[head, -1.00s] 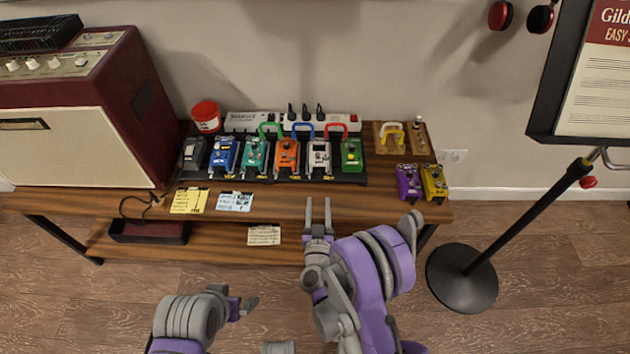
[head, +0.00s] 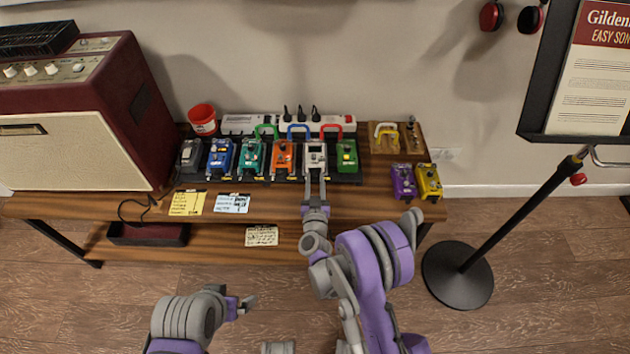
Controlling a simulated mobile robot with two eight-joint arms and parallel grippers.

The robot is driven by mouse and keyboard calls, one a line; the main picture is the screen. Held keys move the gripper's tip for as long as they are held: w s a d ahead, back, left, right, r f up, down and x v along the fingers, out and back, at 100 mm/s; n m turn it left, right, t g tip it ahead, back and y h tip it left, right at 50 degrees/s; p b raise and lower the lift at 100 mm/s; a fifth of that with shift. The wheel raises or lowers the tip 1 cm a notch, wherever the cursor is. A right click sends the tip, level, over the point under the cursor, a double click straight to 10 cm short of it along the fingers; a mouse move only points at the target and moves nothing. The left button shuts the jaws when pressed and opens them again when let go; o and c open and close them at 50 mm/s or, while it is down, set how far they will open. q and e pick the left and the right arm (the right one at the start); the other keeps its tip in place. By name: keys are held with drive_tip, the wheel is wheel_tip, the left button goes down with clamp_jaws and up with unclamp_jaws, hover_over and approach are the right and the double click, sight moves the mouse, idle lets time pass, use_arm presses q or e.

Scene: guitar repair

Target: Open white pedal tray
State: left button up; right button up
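The white pedal (head: 315,154) stands on the black pedalboard (head: 351,177), between the orange pedal (head: 283,155) and the green pedal (head: 347,154). My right gripper (head: 315,180) points away from me at the front of the white pedal. Its two fingers are apart, with a gap between them, and their tips overlap the pedal's front edge; I cannot tell whether they touch it. The pedal's tray cannot be made out behind the fingers. My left gripper (head: 243,304) is low in front of the table, far from the pedals; its finger opening is not clear.
Teal (head: 252,155) and blue (head: 221,155) pedals share the board. Purple (head: 403,181) and yellow (head: 428,181) pedals stand on the right. Notes lie at the table's front edge. A power strip (head: 240,124) is behind. A music stand (head: 500,230) is on the right.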

clamp_jaws()
idle(1.2)
